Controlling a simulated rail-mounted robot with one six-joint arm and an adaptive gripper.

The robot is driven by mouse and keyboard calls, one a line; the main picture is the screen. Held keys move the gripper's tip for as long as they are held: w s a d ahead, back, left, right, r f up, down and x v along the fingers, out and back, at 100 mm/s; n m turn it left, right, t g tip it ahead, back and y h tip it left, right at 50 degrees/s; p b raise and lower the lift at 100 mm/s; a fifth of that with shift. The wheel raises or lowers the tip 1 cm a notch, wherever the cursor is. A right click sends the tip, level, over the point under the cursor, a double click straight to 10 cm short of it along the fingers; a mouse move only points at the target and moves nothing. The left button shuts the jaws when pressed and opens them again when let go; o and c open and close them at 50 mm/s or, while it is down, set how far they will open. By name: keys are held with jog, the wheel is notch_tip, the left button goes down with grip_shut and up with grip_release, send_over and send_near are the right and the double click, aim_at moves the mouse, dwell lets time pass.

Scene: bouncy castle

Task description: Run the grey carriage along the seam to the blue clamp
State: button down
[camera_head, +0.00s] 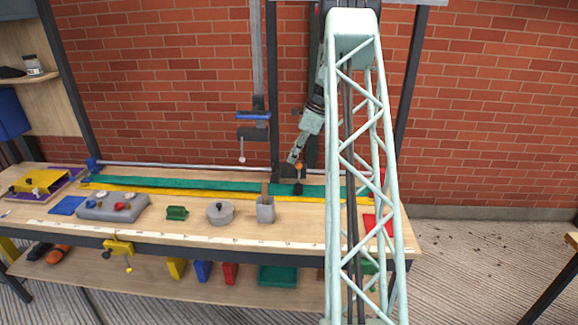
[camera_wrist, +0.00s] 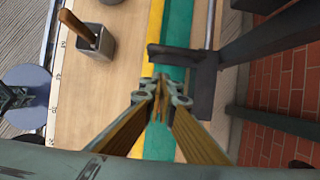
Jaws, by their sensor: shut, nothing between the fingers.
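The dark grey carriage (camera_head: 285,171) sits on the rail behind the bench strips, right of the middle in the head view. In the wrist view the carriage (camera_wrist: 201,82) has an arm reaching across the green strip towards the seam (camera_wrist: 163,30). The seam, where green and yellow strips meet, runs lengthwise along the bench. The blue clamp (camera_head: 93,163) is at the rail's far left end. My gripper (camera_wrist: 160,92) is shut and empty, above the strips and close beside the carriage arm. I cannot tell whether they touch.
A grey cup with a wooden handle (camera_head: 265,210), a round grey tin (camera_head: 220,213) and a green block (camera_head: 177,213) stand in front of the strips. A grey cushion (camera_head: 112,208) lies further left. The strips look clear between carriage and blue clamp.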

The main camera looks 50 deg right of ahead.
jog(key=b+x, duration=0.1)
jog(key=x, duration=0.8)
jog(key=shift+f, duration=0.3)
jog(key=shift+w+a, duration=0.15)
